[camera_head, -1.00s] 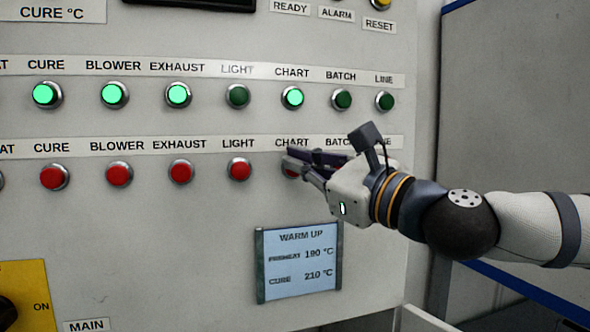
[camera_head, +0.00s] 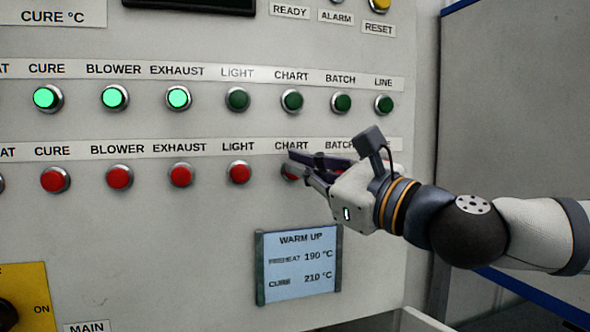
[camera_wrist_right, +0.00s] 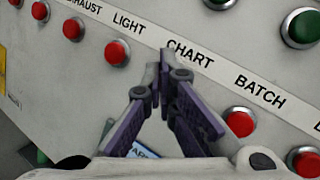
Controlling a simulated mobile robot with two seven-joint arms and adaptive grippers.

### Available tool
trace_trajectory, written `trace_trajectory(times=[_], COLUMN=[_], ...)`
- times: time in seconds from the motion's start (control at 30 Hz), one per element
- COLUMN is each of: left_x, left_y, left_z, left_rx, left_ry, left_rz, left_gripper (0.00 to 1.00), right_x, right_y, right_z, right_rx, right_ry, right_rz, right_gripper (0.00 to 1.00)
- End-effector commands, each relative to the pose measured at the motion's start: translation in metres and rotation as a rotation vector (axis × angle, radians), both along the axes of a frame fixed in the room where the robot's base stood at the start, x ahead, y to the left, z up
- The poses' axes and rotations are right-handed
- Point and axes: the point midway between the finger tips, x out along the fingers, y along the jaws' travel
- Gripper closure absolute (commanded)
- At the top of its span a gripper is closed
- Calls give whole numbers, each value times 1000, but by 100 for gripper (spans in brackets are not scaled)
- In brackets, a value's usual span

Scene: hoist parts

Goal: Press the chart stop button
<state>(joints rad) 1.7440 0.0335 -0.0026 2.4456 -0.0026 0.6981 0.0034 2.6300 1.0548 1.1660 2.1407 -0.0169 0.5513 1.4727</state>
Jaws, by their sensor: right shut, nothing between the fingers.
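The red chart stop button (camera_head: 289,173) sits under the CHART label in the lower row in the head view, mostly covered by my right gripper (camera_head: 291,160). The fingers are shut and empty, with their tips at the button. Whether they still touch it I cannot tell. In the right wrist view the closed fingertips (camera_wrist_right: 163,68) lie just below the CHART label (camera_wrist_right: 190,53) and hide the button. The green chart lamp button (camera_head: 291,101) above is dark. My left gripper is not in view.
The red light button (camera_head: 239,172) is just left of the gripper. The red batch button (camera_wrist_right: 240,122) is to its right in the wrist view. A WARM UP sign (camera_head: 298,265) hangs below. Green cure, blower and exhaust buttons are lit.

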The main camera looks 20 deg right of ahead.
Motion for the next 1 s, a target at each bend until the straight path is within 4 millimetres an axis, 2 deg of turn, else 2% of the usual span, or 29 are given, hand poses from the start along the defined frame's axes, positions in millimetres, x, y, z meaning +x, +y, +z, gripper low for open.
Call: trace_trajectory(times=[0.33, 0.8, 1.0], left_x=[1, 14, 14], left_y=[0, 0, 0], left_z=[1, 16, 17], left_rx=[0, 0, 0], left_ry=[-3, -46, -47], left_rz=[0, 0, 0], left_gripper=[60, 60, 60], right_x=[-4, -49, -53], right_y=[0, -2, -2], right_z=[0, 3, 0], right_rx=[0, 0, 0], right_ry=[0, -4, 0], right_rz=[0, 0, 0], right_gripper=[100, 100, 100])
